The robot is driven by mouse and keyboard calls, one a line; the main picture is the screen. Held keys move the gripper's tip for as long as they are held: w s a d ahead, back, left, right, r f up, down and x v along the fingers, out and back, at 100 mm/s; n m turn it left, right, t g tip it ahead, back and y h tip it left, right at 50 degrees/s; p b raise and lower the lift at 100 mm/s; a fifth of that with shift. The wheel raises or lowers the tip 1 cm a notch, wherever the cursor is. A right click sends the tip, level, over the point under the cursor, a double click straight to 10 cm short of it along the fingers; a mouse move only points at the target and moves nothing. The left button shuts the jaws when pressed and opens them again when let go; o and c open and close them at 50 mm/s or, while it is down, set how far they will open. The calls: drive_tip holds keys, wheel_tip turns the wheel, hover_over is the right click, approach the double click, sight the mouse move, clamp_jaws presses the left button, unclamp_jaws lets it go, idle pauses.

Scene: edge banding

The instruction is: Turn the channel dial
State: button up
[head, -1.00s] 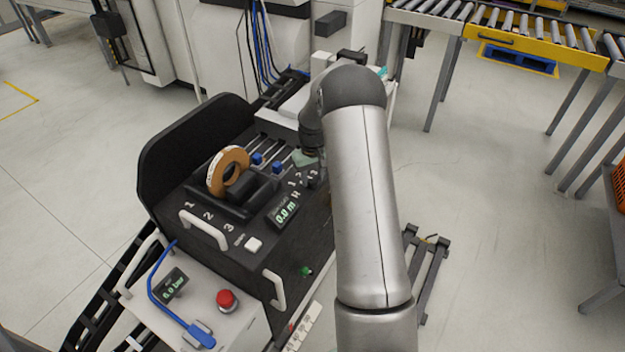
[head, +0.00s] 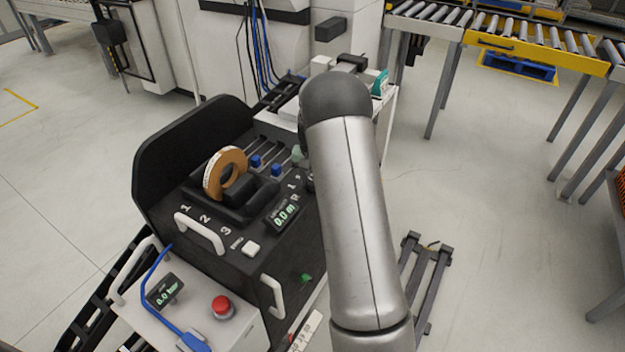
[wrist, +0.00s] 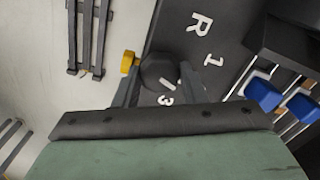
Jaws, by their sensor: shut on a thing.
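The channel dial (wrist: 161,70) is a dark round knob on the black panel. It shows in the wrist view at upper centre, with a white mark near its lower edge. White labels R (wrist: 202,23), 1 (wrist: 213,60) and 3 (wrist: 165,100) stand around it. My gripper (wrist: 158,84) has one finger on each side of the dial and is shut on it. In the head view my arm hides the dial and the fingers.
A yellow knob-like part (wrist: 128,61) sits just left of the dial. Blue blocks (wrist: 262,96) on metal rods lie to the right. In the head view an orange tape roll (head: 226,172), a display (head: 284,216) and a red button (head: 222,306) are near.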

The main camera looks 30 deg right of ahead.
idle(0.3)
drive_tip(key=o, duration=1)
wheel_tip(320, 180, up, 18)
drive_tip(key=shift+f+b, duration=0.25)
drive_tip(key=shift+b, duration=0.35)
drive_tip(key=s+a+r+n, duration=0.1)
drive_tip(key=s+a+n, duration=0.1)
drive_tip(key=s+a, duration=0.6)
drive_tip(key=s+a+r+n, duration=0.15)
drive_tip(key=s+a, duration=0.35)
drive_tip(key=s, duration=0.5)
drive_tip(key=s+a+f+n, duration=0.1)
drive_tip(key=s+f, duration=0.1)
drive_tip(key=s, duration=0.3)
drive_tip(key=s+a+f+n, duration=0.1)
drive_tip(key=s+a+f, duration=0.1)
drive_tip(key=s, duration=0.3)
drive_tip(key=s+a+f+n, duration=0.1)
drive_tip(key=s+a+f, duration=0.1)
drive_tip(key=s, duration=0.4)
drive_tip(key=shift+a+f+n, duration=0.15)
drive_tip(key=shift+f+n, duration=0.05)
drive_tip(key=shift+n, duration=0.15)
